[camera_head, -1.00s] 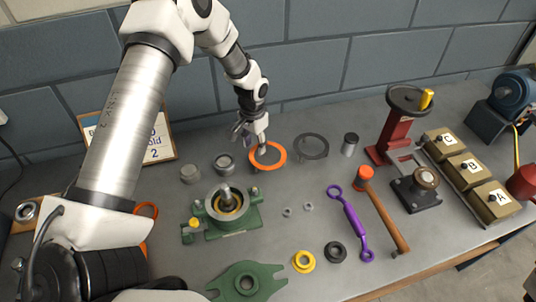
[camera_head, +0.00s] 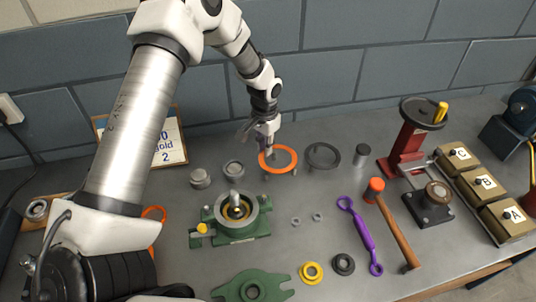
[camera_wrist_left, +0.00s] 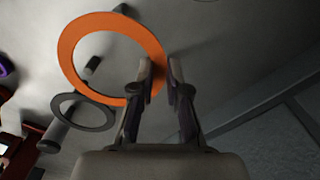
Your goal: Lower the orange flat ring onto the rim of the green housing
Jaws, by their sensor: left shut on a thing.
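The orange flat ring (camera_head: 294,160) is near the back of the bench, held by its edge in my left gripper (camera_head: 270,144). In the left wrist view, the ring (camera_wrist_left: 70,55) is seen flat-on, its edge at the fingers (camera_wrist_left: 164,68). It seems slightly raised, with short posts showing below it. The green housing (camera_head: 248,232) stands in front and to the left of the ring, open at the top, with a pale round rim, a yellow ring and a shaft inside. The ring is well apart from the housing. My right gripper is not seen.
A dark grey ring (camera_head: 337,157) lies right of the orange ring. Two grey round parts (camera_head: 200,179) stand behind the housing. A green cover (camera_head: 273,291) lies in front of it. A purple link (camera_head: 361,232), a hammer (camera_head: 397,227) and a red press (camera_head: 405,150) are to the right.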

